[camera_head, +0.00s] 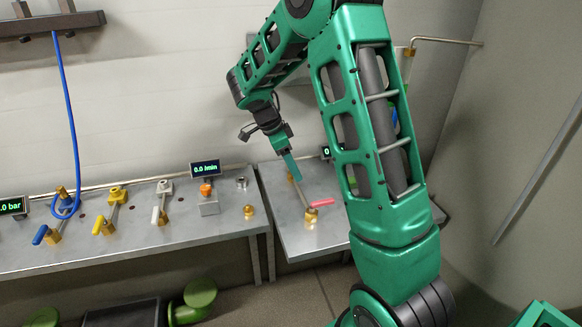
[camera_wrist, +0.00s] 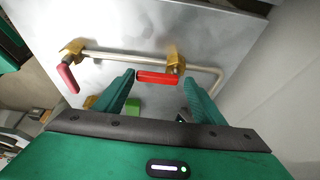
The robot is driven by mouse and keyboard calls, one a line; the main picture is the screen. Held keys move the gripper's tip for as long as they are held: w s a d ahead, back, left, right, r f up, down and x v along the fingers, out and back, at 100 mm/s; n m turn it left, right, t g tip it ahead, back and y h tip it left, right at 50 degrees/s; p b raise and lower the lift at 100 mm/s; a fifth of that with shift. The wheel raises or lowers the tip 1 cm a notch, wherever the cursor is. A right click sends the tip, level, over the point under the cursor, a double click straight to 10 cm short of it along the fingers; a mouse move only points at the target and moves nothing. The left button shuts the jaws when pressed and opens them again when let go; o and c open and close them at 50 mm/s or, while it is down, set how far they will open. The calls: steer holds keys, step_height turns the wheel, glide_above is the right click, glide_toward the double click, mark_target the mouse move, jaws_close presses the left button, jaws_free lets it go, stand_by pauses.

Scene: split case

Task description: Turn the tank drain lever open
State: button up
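In the wrist view a red lever (camera_wrist: 158,77) on a brass valve (camera_wrist: 176,62) lies crosswise just ahead of my gripper (camera_wrist: 160,84). The two green fingers are apart, with the lever across the gap at their tips; I cannot tell if they touch it. A darker red lever (camera_wrist: 68,77) hangs from another brass valve (camera_wrist: 73,50) at the left of the same pipe. In the head view my gripper (camera_head: 291,168) points down over the right bench, near a pinkish-red lever (camera_head: 322,202). No label shows which lever is the tank drain; my arm hides part of the bench.
The left bench (camera_head: 130,240) carries blue (camera_head: 40,235), yellow (camera_head: 103,225) and white (camera_head: 156,214) levers, an orange knob (camera_head: 205,189) and a display (camera_head: 205,168) reading 0.0 l/min. A blue hose (camera_head: 66,120) hangs at left. A grey pipe (camera_wrist: 125,57) joins the two valves.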

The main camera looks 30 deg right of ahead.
steer(key=shift+o, duration=0.5)
steer(key=shift+s, duration=0.1)
steer(key=shift+a+r, duration=0.1)
steer(key=shift+r, duration=0.05)
steer(key=w+a, duration=0.1)
steer(key=a, duration=0.3)
steer(key=w+a, duration=0.1)
steer(key=a, duration=0.3)
steer(key=w+a, duration=0.1)
steer(key=a, duration=0.2)
steer(key=shift+w+a+r, duration=0.3)
steer(key=shift+w+a, duration=0.05)
steer(key=shift+a, duration=0.05)
